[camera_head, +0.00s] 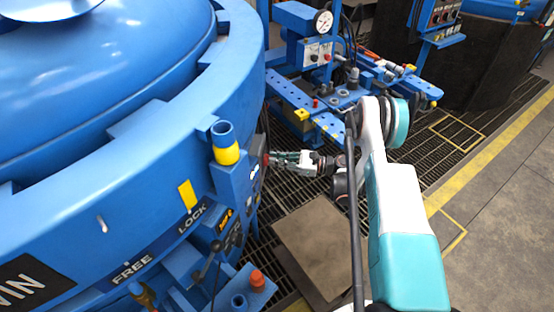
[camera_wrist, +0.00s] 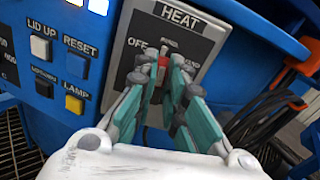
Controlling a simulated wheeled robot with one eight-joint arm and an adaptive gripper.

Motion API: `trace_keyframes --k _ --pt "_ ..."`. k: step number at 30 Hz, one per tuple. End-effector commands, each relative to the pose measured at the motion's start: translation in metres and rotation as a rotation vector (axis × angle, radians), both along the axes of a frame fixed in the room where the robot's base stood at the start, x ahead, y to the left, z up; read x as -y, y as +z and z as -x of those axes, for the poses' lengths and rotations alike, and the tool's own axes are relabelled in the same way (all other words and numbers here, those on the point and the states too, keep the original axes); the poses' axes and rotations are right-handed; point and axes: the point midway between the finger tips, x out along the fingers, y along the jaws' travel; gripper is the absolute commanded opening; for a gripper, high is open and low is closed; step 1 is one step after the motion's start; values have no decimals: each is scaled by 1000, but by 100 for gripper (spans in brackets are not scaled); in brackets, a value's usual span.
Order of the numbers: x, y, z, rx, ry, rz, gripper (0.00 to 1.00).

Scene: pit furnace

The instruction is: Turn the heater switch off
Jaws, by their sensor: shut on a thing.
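The heater switch (camera_wrist: 162,63) is a small red part on a grey plate labelled HEAT (camera_wrist: 202,47) in the wrist view. OFF is printed left of the switch; another label above it is too small to read. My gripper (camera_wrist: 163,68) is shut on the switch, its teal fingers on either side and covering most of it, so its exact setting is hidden. In the head view my gripper (camera_head: 274,158) reaches left to the blue control box (camera_head: 232,180) on the furnace side; the switch itself is not clear there.
An orange hook (camera_wrist: 293,68) and dark cables hang at right. The large blue furnace (camera_head: 110,90) fills the head view's left. Blue equipment (camera_head: 300,95) stands behind my arm.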

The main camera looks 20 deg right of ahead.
Motion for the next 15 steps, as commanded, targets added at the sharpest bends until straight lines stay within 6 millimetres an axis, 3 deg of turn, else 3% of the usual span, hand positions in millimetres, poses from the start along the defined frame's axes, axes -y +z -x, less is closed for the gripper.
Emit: trace_keyframes --k 15 --pt "-2 -3 5 397 0 190 0"
